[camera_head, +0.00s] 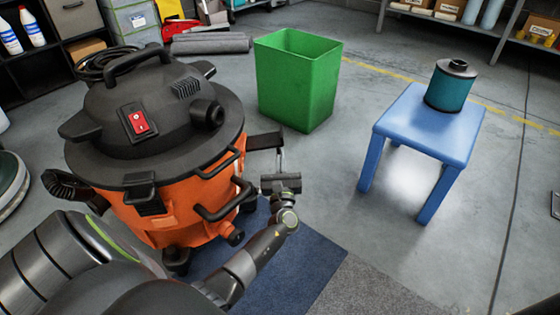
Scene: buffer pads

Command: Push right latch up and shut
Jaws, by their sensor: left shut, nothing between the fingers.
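The shop vacuum has an orange drum (180,207) and a black lid (150,115) with a red switch. A flat black piece (262,141), which looks like the right latch, sticks out from the drum's right side just below the lid rim. My left gripper (281,157) is shut and empty, its narrow fingers pointing up at the outer end of this piece. I cannot tell whether they touch it. Another black latch (142,192) sits on the drum's front, below the rim. My right gripper is not in view.
Black bar handles (224,201) stand out from the drum near my left wrist. A green bin (298,80) stands behind. A blue stool (432,124) bearing a teal filter (449,88) stands at right. The floor between vacuum and stool is clear.

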